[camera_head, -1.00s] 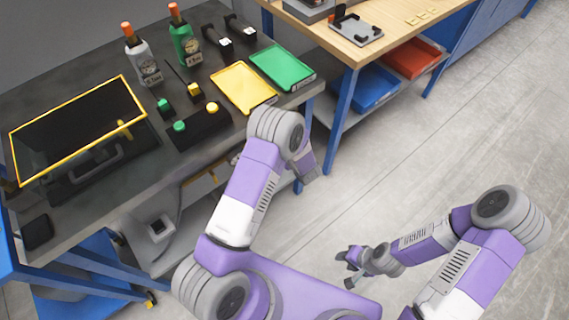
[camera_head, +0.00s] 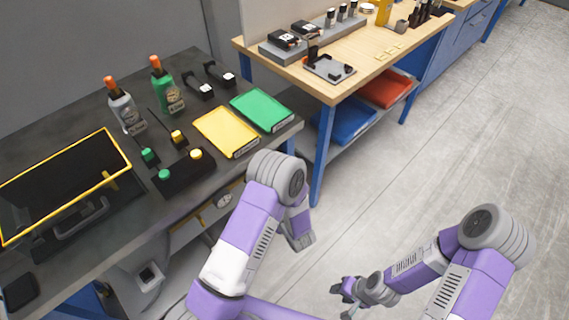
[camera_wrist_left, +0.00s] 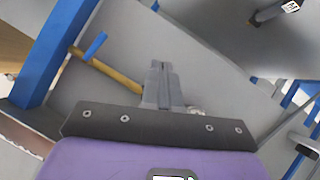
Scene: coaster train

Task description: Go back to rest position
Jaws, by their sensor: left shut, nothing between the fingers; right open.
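My right gripper (camera_head: 343,298) hangs low over the floor near the bottom middle of the head view, open and empty. My left arm reaches up in front of the dark workbench (camera_head: 110,215) and bends down at its front edge; its gripper is hidden in the head view. In the left wrist view my left gripper (camera_wrist_left: 163,72) has its two grey fingers together with nothing between them. Both grippers are apart from the things on the bench.
A wooden table (camera_head: 375,68) stands behind. Blue legs (camera_wrist_left: 52,52) are close to my left gripper. Floor at right is clear.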

